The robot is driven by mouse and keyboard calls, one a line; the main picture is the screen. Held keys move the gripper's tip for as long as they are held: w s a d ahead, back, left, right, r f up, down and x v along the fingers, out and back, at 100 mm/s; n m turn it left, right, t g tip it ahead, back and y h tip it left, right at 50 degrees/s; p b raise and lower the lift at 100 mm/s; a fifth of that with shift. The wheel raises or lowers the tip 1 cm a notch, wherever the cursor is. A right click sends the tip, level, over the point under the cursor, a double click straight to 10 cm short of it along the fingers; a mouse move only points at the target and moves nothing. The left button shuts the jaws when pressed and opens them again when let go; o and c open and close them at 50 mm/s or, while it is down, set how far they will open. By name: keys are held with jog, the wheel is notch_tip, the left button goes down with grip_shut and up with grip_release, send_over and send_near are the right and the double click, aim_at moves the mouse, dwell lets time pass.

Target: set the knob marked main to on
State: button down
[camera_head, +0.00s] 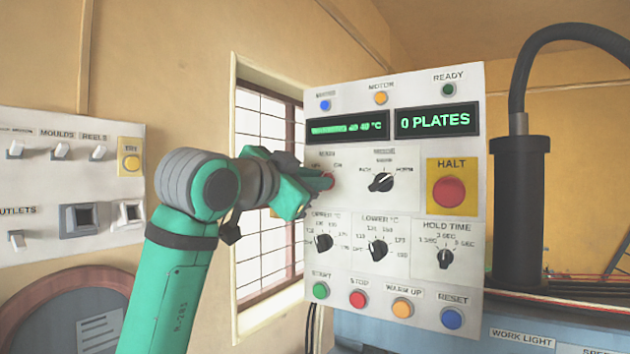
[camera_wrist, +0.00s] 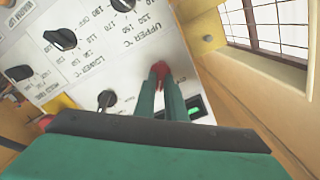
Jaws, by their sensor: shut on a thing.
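The main knob (camera_head: 329,181) is red and sits at the left of the white control panel, under a small blurred label with an ON mark at its upper right. My gripper (camera_head: 320,184) reaches it from the left and is shut on it, covering most of it. In the wrist view, turned about, the green fingers (camera_wrist: 163,85) close around the red knob (camera_wrist: 160,68). Which mark the knob points to is hidden by the fingers. The MAIN lettering is too small to read surely.
Close by are the black mode knob (camera_head: 381,182), the upper temperature knob (camera_head: 324,242), and the lower one (camera_head: 377,249). A red HALT button (camera_head: 448,191) sits on yellow at the right. A barred window (camera_head: 262,140) is behind my arm. A second switch panel (camera_head: 60,185) is at the left.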

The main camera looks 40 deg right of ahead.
dwell(0.3)
jog(key=c, duration=1.8)
grip_release()
jog(key=shift+w, duration=0.1)
jog(key=v, duration=1.1)
jog(key=shift+f, duration=0.1)
jog(key=shift+w, duration=0.1)
